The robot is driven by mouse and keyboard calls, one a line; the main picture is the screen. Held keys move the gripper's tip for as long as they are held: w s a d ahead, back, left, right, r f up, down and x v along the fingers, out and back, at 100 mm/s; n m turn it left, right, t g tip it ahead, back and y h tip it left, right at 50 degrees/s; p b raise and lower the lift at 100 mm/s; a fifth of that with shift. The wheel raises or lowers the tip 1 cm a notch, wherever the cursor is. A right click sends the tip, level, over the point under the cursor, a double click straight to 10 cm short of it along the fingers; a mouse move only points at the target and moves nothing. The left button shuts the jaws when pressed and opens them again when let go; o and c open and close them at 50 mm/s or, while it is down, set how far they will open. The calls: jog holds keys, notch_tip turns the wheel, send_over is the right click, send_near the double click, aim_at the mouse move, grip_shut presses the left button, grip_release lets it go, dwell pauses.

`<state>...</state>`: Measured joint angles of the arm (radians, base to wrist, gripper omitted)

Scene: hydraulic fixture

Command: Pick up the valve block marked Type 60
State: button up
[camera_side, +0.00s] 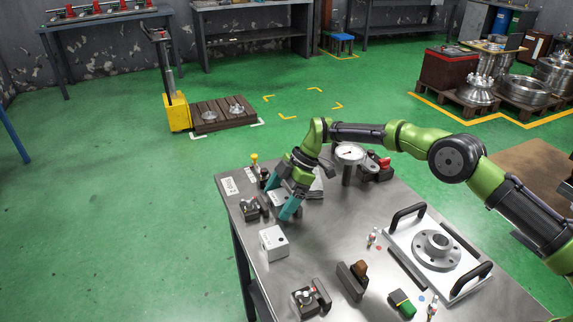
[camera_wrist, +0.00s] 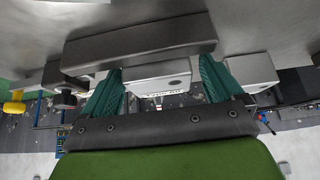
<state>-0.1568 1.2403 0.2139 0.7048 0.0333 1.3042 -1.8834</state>
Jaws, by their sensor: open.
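My gripper (camera_side: 279,200) is open above the left part of the metal table in the side view, its teal fingers pointing down. In the wrist view my gripper (camera_wrist: 162,92) has a finger on each side of a pale block (camera_wrist: 160,82). Printed lettering on this block is partly cut off and looks like "Type 60", but is hard to read. I cannot tell whether the fingers touch it. A second pale block (camera_wrist: 252,72) sits right of the right finger. In the side view, a white block (camera_side: 273,243) stands in front of my gripper, and a grey-white block (camera_side: 317,187) is partly hidden behind it.
A dark bar (camera_wrist: 140,40) crosses the wrist view close to the fingers. On the table (camera_side: 335,230) are a dial gauge (camera_side: 349,153), a plate with handles and a round flange (camera_side: 438,250), and small clamps (camera_side: 305,298) near the front edge. The table centre is mostly clear.

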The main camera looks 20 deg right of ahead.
jog(key=shift+r, duration=0.1)
jog(key=c, duration=1.3)
